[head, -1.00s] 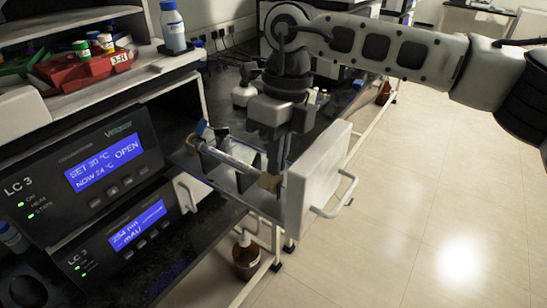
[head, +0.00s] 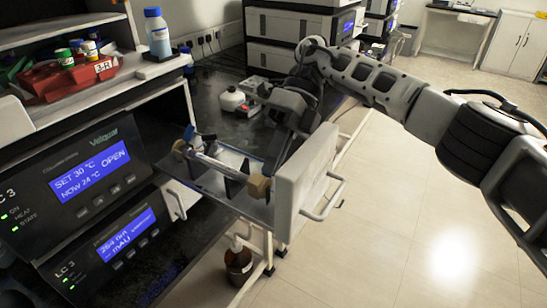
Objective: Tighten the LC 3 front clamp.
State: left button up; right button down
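The LC 3 column oven (head: 100,150) stands open at the left, and its screen reads OPEN. Its pulled-out tray (head: 204,188) holds a clear column (head: 215,163) with tan end fittings. Dark clamp parts (head: 234,186) stand beside the column near the white front panel (head: 304,188); I cannot tell whether they are tight. My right gripper (head: 283,153) is beyond the tray, beside the front panel. Its fingertips are small, dark and partly hidden, so its opening is unclear. My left gripper is out of view.
A red rack (head: 75,78) marked 3-R and a blue-capped bottle (head: 157,34) stand on the shelf. The floor at right is clear.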

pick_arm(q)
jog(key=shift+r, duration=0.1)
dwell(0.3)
pick_arm(e)
jog(key=c, duration=1.7)
grip_release()
jog(key=shift+o, duration=0.4)
jog(key=shift+r, duration=0.1)
